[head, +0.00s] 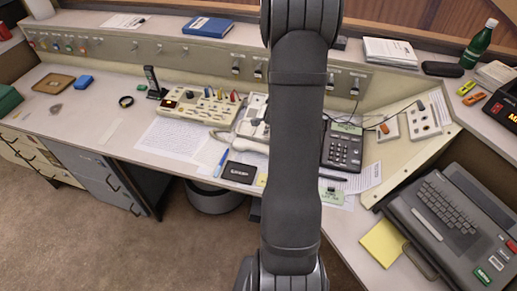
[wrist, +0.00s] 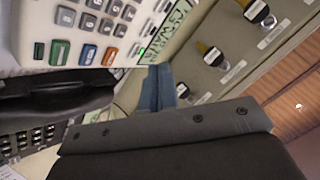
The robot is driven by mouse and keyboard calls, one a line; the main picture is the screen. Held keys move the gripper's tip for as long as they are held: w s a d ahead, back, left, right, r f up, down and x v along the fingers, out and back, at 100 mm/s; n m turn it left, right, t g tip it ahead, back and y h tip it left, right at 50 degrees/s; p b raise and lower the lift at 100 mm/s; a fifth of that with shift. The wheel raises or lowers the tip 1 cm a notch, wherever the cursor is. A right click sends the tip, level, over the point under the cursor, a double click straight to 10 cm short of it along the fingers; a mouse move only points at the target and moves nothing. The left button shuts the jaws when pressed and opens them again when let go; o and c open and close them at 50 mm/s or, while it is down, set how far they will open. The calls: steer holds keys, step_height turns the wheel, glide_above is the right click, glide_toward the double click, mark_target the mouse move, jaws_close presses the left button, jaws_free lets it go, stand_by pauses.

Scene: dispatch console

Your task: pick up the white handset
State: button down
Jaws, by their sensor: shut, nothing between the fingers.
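A white handset (head: 249,145) seems to lie on the desk just left of my arm in the head view. Its right end is hidden behind my arm. A pale phone base (head: 255,106) stands behind it, also partly covered. My gripper is hidden behind my arm in the head view. In the wrist view my gripper's blue-grey fingers (wrist: 158,88) are together and empty, beside a white keypad unit (wrist: 95,30). I cannot make out the white handset in the wrist view.
A dark handset (wrist: 60,100) lies left of my fingers in the wrist view. A dark desk phone (head: 343,147) stands right of my arm. A beige switch console (head: 200,105) stands left. The sloped back panel (wrist: 225,65) with knobs is close to my fingers.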

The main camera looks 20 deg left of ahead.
stand_by(0.4)
steer(key=c, duration=1)
jaws_free()
steer(key=shift+c, duration=0.2)
